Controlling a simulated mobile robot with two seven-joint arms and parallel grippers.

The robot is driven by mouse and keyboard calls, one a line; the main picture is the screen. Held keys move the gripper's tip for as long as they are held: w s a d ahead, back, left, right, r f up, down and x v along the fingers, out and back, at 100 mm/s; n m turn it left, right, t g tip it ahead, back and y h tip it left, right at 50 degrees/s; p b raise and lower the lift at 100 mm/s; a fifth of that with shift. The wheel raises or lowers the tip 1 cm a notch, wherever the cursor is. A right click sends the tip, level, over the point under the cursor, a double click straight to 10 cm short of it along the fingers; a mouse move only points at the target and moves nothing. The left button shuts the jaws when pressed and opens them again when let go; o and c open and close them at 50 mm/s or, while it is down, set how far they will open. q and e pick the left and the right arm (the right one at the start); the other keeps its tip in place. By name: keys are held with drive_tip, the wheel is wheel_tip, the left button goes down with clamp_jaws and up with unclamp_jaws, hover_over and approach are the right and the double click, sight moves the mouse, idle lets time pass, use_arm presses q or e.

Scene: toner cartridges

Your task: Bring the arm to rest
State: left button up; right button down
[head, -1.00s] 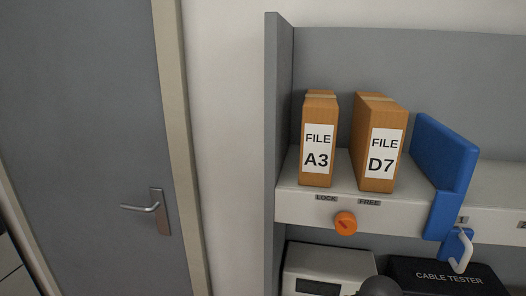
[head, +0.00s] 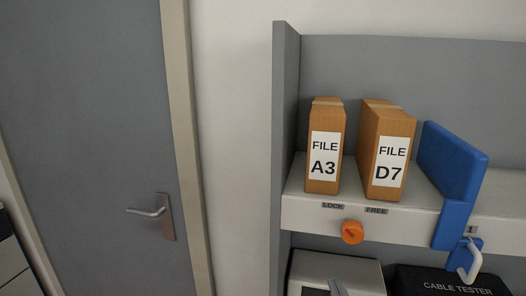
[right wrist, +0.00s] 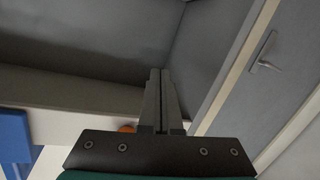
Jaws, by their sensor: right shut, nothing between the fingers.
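My right gripper (right wrist: 160,74) shows in the right wrist view with its two fingers closed together and nothing between them. In the head view only a small grey part of it (head: 338,288) shows at the bottom edge, in front of the pale box under the shelf. It is below the shelf board and apart from the files. The rest of the right arm is out of the head view. My left gripper is in neither view.
Files A3 (head: 324,150) and D7 (head: 388,152) stand upright on the shelf (head: 400,219), left of a blue divider (head: 452,165). An orange knob (head: 352,232) and a white hook (head: 470,262) stick out in front. A cable tester (head: 440,282) sits below. A door (head: 85,130) is at left.

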drive_tip(key=s+d+f+g, duration=0.1)
drive_tip(key=s+f+g, duration=0.6)
drive_tip(key=s, duration=0.4)
drive_tip(key=s+d+f+g, duration=0.1)
drive_tip(key=s+f+g, duration=0.5)
drive_tip(key=s+f, duration=0.45)
wheel_tip(320, 180, down, 28)
drive_tip(key=s+g+b, duration=0.1)
drive_tip(key=s+b, duration=0.1)
drive_tip(key=b, duration=0.6)
drive_tip(key=s+d+f+b, duration=0.1)
drive_tip(key=s+f+b, duration=0.2)
drive_tip(key=s+f, duration=0.4)
drive_tip(key=s+d+f+g+b, duration=0.1)
drive_tip(key=s+d+f+b, duration=0.1)
drive_tip(key=s+f, duration=0.6)
wheel_tip(320, 180, down, 5)
drive_tip(key=shift+s+r+b, duration=0.15)
drive_tip(key=shift+s+b, duration=0.05)
drive_tip(key=shift+b, duration=0.35)
